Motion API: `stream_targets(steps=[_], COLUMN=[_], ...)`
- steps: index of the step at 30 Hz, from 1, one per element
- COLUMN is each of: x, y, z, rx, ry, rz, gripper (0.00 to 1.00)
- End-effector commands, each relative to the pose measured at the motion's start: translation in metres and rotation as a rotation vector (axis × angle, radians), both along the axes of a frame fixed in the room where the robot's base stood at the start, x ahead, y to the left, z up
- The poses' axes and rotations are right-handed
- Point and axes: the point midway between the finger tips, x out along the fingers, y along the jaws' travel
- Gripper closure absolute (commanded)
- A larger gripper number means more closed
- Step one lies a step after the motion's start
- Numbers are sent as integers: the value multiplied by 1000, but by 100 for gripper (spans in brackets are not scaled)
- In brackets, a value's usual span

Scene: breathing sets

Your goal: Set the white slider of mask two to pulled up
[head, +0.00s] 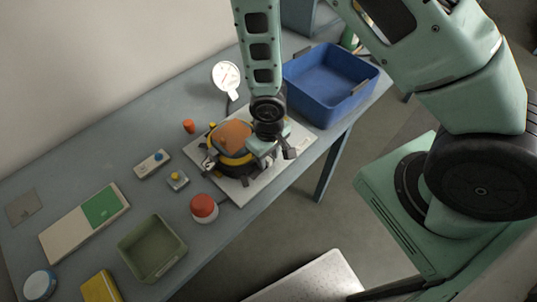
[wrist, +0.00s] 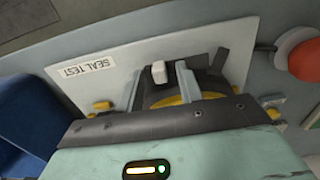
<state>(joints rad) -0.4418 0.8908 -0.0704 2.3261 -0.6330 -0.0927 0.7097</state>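A mask (head: 226,150) with black and yellow parts sits on an orange-brown form on a pale board (head: 295,148) on the bench. In the wrist view the mask (wrist: 190,95) is dark with a yellow band, and a small white slider (wrist: 159,72) shows at its far edge. My gripper (head: 275,150) is at the right side of the mask. In the wrist view my gripper (wrist: 160,80) has its two grey fingers apart, with the white slider appearing between them. I cannot tell whether either finger touches it. My gripper's body hides the near part of the mask. No mask number is legible.
The board reads "SEAL TEST". A blue bin (head: 330,85) stands behind on the right, and a round gauge (head: 227,76) behind the mask. A red button (head: 204,207), a green tray (head: 152,248) and small boxes lie to the left and front.

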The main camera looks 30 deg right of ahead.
Motion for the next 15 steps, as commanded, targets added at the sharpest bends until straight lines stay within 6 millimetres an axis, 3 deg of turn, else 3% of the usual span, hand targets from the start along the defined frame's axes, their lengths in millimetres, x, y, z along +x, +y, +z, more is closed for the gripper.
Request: stream_targets(steps=[5, 9, 15], x=[0, 0, -2], y=[0, 0, 8], z=[0, 0, -1], rx=[0, 0, 0], ry=[0, 0, 0], rz=[0, 0, 2], gripper=[66, 100, 100])
